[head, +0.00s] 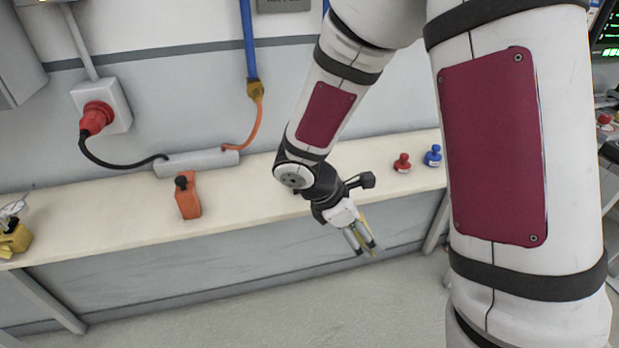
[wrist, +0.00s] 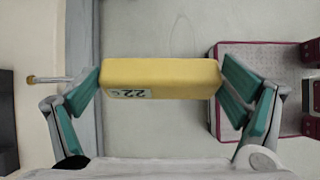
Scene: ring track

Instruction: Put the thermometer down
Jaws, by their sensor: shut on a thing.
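The thermometer is a yellow block (wrist: 185,75) with a small white display that reads like "22 c", upside down in the wrist view. My gripper (wrist: 160,82) is shut on it, with a teal-padded finger at each end. In the head view my gripper (head: 360,240) points down, in front of the bench's front edge and over the floor. Only a thin yellow strip of the thermometer (head: 366,226) shows there between the fingers. No surface touches the thermometer in the wrist view.
The cream bench top (head: 255,190) runs along the wall. On it are an orange holder with a black knob (head: 188,196), a grey power strip (head: 197,162), red (head: 402,163) and blue (head: 433,156) knobbed pieces, and a yellow device (head: 14,238). Bare bench lies between the orange holder and my arm.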

